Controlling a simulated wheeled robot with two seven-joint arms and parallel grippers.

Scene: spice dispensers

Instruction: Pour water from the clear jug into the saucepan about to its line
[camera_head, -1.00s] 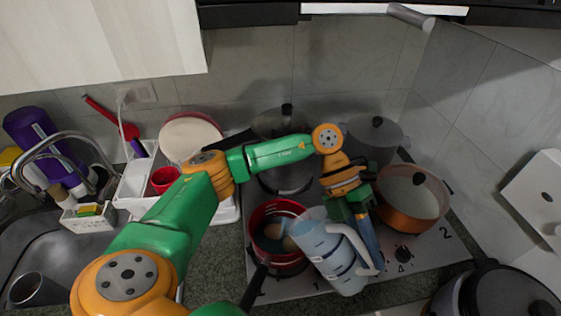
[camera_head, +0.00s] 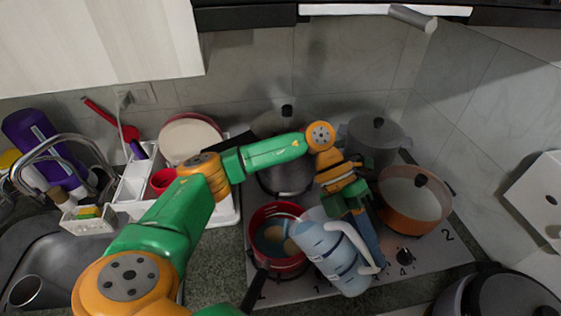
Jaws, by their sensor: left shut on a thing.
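The clear jug (camera_head: 335,255), with bluish water and dark bands, is tilted to the left over the red saucepan (camera_head: 268,268). Its mouth is at the saucepan's right rim. My left gripper (camera_head: 366,235) is shut on the jug on its right side, by the white handle; the fingertips are partly hidden. The saucepan sits on the stove with its dark handle toward the front, and bluish water and brownish round shapes show inside. Its line cannot be made out. My right gripper is not in view.
An orange pot (camera_head: 412,200) stands right of the gripper, and a grey lidded pot (camera_head: 375,142) behind it. A dark lidded pan (camera_head: 285,175) is behind the saucepan. A rice cooker (camera_head: 500,292) is at the front right. The sink is at the left.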

